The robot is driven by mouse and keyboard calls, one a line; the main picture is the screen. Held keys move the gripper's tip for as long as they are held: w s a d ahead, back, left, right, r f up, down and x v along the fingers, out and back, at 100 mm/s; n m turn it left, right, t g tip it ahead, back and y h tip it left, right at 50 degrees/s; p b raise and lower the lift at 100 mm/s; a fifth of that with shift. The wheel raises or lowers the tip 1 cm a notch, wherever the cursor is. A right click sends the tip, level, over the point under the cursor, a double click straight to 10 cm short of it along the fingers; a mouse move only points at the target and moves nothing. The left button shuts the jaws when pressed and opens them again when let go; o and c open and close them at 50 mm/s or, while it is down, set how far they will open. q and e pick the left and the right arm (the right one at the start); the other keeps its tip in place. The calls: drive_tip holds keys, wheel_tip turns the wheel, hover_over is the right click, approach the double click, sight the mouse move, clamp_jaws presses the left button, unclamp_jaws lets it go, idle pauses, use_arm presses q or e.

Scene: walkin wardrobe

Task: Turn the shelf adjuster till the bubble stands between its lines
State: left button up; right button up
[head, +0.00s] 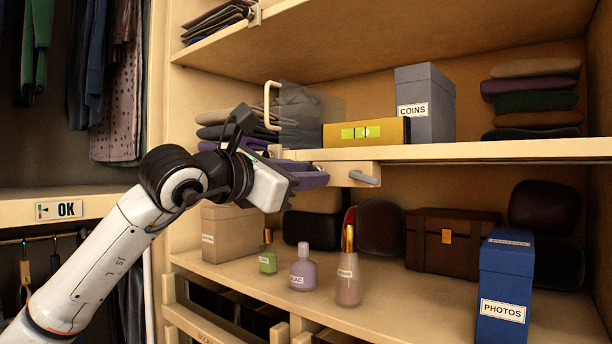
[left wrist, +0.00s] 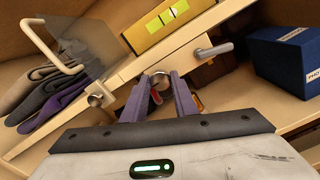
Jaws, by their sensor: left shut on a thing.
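The yellow spirit level (head: 396,132) lies on the middle shelf, with a green vial (head: 361,132) in its face. It also shows in the left wrist view (left wrist: 150,32). Dark lines cross the vial; I cannot tell exactly where the bubble stands against them. My left gripper (head: 318,175) is at the shelf's front edge, below the level. My right gripper is not in view.
A grey lever (head: 365,178) on a pale block sits right beside the gripper. A clear bin with a pale handle (head: 270,105) and a grey COINS box (head: 425,105) stand on the shelf. Below are bottles (head: 348,275) and a blue PHOTOS box (head: 503,285).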

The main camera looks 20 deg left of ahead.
use_arm(q)
drive_tip(key=o, duration=1.1)
drive_tip(key=shift+s, duration=0.1)
drive_tip(key=b+v, duration=0.1)
drive_tip(key=v, duration=0.9)
